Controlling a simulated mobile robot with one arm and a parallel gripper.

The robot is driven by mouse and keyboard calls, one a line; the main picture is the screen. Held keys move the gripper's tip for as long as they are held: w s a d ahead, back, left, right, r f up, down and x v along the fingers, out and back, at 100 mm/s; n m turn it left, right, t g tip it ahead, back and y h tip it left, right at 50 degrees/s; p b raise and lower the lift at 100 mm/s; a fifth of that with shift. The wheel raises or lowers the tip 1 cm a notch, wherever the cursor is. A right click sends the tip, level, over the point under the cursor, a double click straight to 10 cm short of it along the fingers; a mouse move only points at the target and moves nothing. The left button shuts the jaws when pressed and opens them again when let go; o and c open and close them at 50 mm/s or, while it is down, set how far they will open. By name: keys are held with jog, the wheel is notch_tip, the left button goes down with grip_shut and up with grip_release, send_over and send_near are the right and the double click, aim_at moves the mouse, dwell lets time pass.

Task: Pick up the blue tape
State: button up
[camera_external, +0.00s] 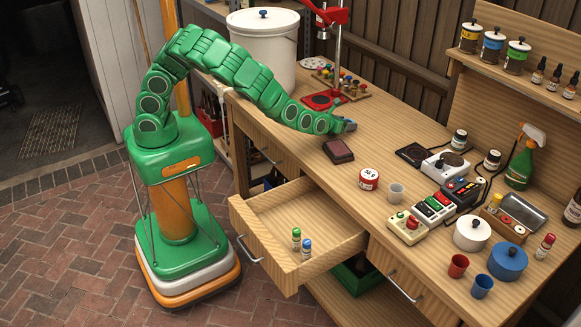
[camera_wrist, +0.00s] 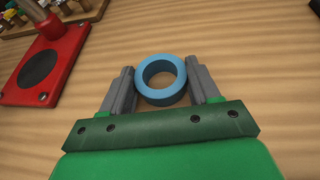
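The blue tape (camera_wrist: 161,99) is a ring with a round hole, seen in the wrist view above or on the wooden worktop. My gripper (camera_wrist: 160,72) has its two grey fingers on the left and right of the ring. The fingers lie very close to its sides, and I cannot tell whether they press on it. In the external view my gripper (camera_external: 348,126) is low over the worktop, behind the dark red-brown block. The tape is mostly hidden there.
The dark red-brown block (camera_external: 338,151) and a red-and-white tin (camera_external: 369,179) stand nearby. A red press (camera_external: 323,99) is behind my gripper. An open drawer (camera_external: 250,229) holds two small bottles. Bare worktop lies to the right of my gripper.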

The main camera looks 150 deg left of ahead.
jog(key=c, duration=0.5)
jog(key=shift+r, duration=0.15)
jog(key=shift+c, duration=0.2)
jog(key=shift+r, duration=0.6)
jog(key=s+d+r, duration=0.7)
jog(key=d+r, duration=0.4)
jog(key=d, duration=0.1)
jog(key=shift+r, duration=0.25)
